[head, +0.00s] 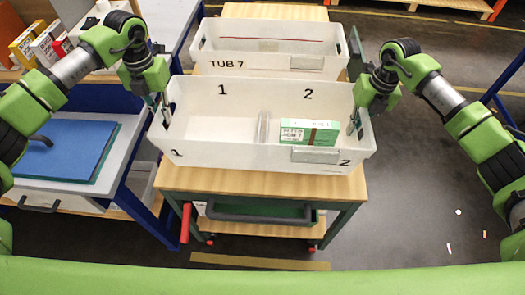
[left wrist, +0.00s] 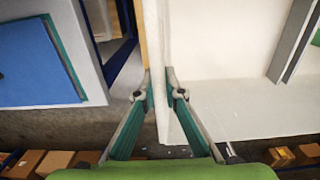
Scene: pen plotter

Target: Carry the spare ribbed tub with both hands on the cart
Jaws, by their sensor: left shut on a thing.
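A white tub (head: 215,150) with compartments marked 1 and 2 is at the near end of the wooden-topped cart (head: 262,184). I cannot tell whether it rests on the cart or hangs just above it. My left gripper (head: 163,110) is shut on its left wall; in the left wrist view that wall (left wrist: 157,60) runs between the fingers (left wrist: 157,95). My right gripper (head: 354,122) is at the right wall; its grip is unclear. A second white tub (head: 275,64), marked TUB 7, stands behind. Ribs are not clear on either.
A green and white box (head: 308,132) lies in compartment 2, right of a divider (head: 263,128). A bench with a blue panel (head: 65,150) stands close on the left. The cart's handle (head: 260,213) faces me. The floor (head: 430,180) at right is mostly clear.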

